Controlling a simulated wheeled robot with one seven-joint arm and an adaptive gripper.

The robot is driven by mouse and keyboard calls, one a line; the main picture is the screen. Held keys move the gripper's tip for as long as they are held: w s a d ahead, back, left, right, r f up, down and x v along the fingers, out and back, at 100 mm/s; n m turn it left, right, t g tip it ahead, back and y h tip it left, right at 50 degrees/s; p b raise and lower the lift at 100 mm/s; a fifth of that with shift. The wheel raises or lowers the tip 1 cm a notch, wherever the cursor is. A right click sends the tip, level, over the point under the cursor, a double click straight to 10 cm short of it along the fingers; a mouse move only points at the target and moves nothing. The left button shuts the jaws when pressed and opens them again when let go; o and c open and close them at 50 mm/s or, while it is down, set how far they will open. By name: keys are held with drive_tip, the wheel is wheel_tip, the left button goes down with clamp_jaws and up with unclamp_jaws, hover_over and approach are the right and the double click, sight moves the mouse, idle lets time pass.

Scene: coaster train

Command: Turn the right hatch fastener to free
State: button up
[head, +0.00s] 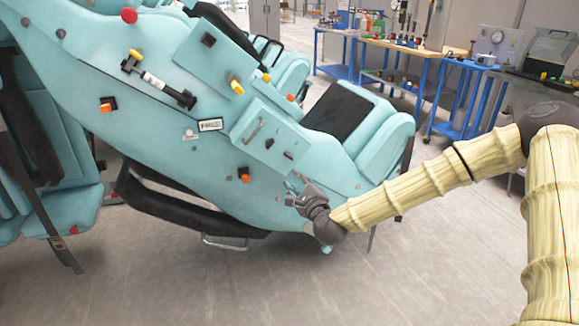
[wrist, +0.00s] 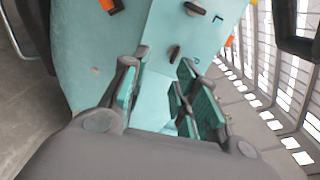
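In the wrist view two dark oval knobs show, one nearer (wrist: 174,53) and one at the top (wrist: 195,9); the nearer looks like the right fastener. My gripper (head: 294,186) is below and apart from the right fastener. Its teal-padded fingers (wrist: 160,88) are apart and empty.
A "FREE" label (head: 210,125) is on the car left of the hatch. An orange knob (head: 244,175) sticks out below the hatch. The car seat (head: 380,140) rises to the right. Blue workbenches (head: 400,52) stand behind; the floor in front is clear.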

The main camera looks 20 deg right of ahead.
sight(288, 157)
drive_tip(key=shift+m+t+h, duration=0.3)
drive_tip(key=shift+m, duration=0.2)
drive_tip(key=w, duration=0.4)
drive_tip(key=w+r, duration=0.1)
drive_tip(key=w, duration=0.2)
drive_tip(key=w+d+r, duration=0.1)
drive_tip(key=w, duration=0.3)
drive_tip(key=shift+w+d, duration=0.1)
drive_tip(key=shift+w, duration=0.2)
clamp_jaws()
